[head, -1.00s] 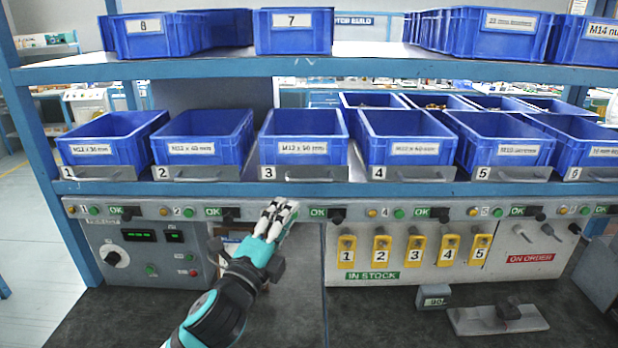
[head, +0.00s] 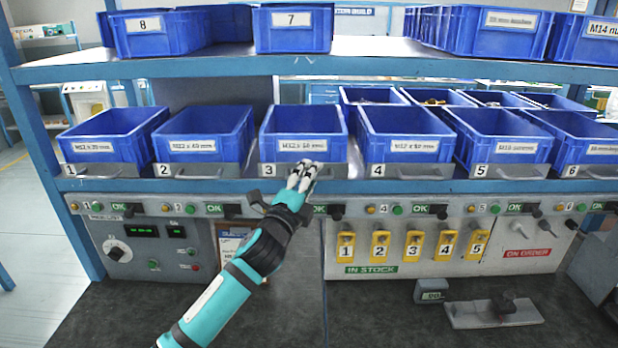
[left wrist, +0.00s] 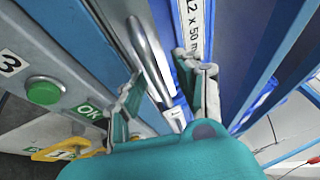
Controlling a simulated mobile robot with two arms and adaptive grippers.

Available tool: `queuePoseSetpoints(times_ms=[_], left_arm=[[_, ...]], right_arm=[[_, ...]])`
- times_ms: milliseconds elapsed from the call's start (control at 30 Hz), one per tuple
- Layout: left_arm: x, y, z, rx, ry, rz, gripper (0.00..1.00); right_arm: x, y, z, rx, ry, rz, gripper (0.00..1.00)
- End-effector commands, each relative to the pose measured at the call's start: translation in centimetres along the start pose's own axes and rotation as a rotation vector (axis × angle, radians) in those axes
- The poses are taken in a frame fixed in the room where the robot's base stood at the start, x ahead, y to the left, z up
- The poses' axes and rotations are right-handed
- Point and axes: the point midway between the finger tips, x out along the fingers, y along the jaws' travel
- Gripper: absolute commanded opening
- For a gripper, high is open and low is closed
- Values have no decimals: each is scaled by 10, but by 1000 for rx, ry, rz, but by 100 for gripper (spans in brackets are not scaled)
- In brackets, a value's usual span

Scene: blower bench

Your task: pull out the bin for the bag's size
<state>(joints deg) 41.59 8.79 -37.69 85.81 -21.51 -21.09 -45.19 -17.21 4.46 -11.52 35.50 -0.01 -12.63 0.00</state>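Blue bin 3 (head: 303,122) stands on the middle shelf, with a label that seems to read M12 x 50 mm and a pull handle (head: 291,170) at its front. In the left wrist view the label (left wrist: 192,25) and the metal handle (left wrist: 148,58) show close up. My left gripper (head: 302,172) is at the right part of that handle. In the left wrist view its fingers (left wrist: 160,85) are apart, with the handle between them; I cannot tell whether they touch it. My right gripper is not in view. I cannot make out a bag.
Bin 2 (head: 204,137) and bin 4 (head: 404,136) flank bin 3 closely. The upper shelf (head: 370,60) overhangs the row. Below run OK lamps and switches (head: 232,210) and yellow number tags (head: 413,246). A grey plate (head: 480,314) lies on the dark bench.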

Motion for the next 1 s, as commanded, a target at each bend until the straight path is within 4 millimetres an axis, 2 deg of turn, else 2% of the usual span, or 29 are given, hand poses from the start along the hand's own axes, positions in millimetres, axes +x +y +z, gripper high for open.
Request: queuePoseSetpoints(times_ms=[67,300,333,1000], left_arm=[[0,0,0,0,0,0,33],[0,0,0,0,0,1,2],[0,0,0,0,0,1,0],[-1,2,0,2,-1,5,0]], right_arm=[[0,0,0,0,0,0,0],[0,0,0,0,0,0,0],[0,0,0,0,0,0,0],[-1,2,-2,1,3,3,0]])
